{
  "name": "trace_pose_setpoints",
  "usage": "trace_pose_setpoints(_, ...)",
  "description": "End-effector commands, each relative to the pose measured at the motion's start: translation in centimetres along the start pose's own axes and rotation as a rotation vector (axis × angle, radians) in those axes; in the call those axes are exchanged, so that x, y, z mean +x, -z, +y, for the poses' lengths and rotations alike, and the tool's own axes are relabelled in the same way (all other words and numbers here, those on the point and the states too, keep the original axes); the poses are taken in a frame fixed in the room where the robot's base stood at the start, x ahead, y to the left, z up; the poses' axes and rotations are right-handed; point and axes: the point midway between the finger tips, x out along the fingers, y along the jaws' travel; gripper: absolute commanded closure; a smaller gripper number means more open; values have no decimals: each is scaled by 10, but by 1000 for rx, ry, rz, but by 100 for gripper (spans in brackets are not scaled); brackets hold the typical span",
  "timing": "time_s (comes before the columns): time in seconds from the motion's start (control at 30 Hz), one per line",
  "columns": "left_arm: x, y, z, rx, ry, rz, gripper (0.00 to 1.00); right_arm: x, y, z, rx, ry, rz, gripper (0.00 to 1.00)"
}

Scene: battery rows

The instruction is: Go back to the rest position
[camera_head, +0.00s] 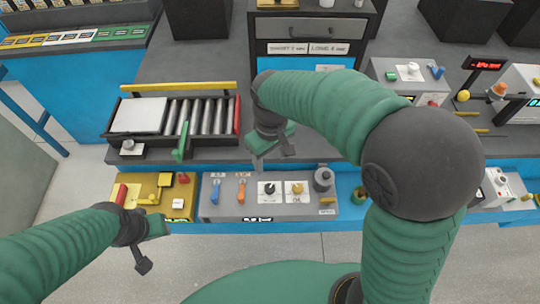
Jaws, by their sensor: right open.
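My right gripper (274,154) is at the end of the green arm that arches in from the right. It hangs over the front part of the bench, just right of the roller tray and behind the grey control panel. Its fingers are apart, and I see nothing between them. My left gripper (152,248) is at the lower left, in front of the yellow control box and over the floor side of the bench edge. Its fingers are spread apart with nothing visible between them. No battery shows in either gripper.
The roller tray (171,143) with a green lever (181,141) lies left of my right gripper. A yellow box (150,197) and a grey panel with knobs (268,208) line the front edge. A drawer cabinet (310,28) stands behind. The floor (225,258) in front looks clear.

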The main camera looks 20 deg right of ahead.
Motion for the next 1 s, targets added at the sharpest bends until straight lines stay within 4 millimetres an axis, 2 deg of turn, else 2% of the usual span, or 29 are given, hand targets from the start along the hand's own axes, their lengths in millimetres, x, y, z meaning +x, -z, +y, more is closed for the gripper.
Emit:
trace_pose_setpoints(0.47, 0, 0, 0, 0, 0, 0, 64, 0, -3, 2, 11, -1, 5, 44)
trace_pose_setpoints(0.57, 0, 0, 0, 0, 0, 0, 64, 14, -25, 14, 91, -6, 40, 44)
trace_pose_setpoints(0.7, 0, 0, 0, 0, 0, 0, 64, 41, -75, 30, 262, -24, 131, 44)
trace_pose_setpoints(0.8, 0, 0, 0, 0, 0, 0, 64, 54, -101, 34, 344, -37, 179, 44)
trace_pose_setpoints(0.9, 0, 0, 0, 0, 0, 0, 64, 58, -110, 35, 374, -42, 200, 44)
trace_pose_setpoints(1.0, 0, 0, 0, 0, 0, 0, 64, 59, -110, 35, 375, -42, 201, 44)
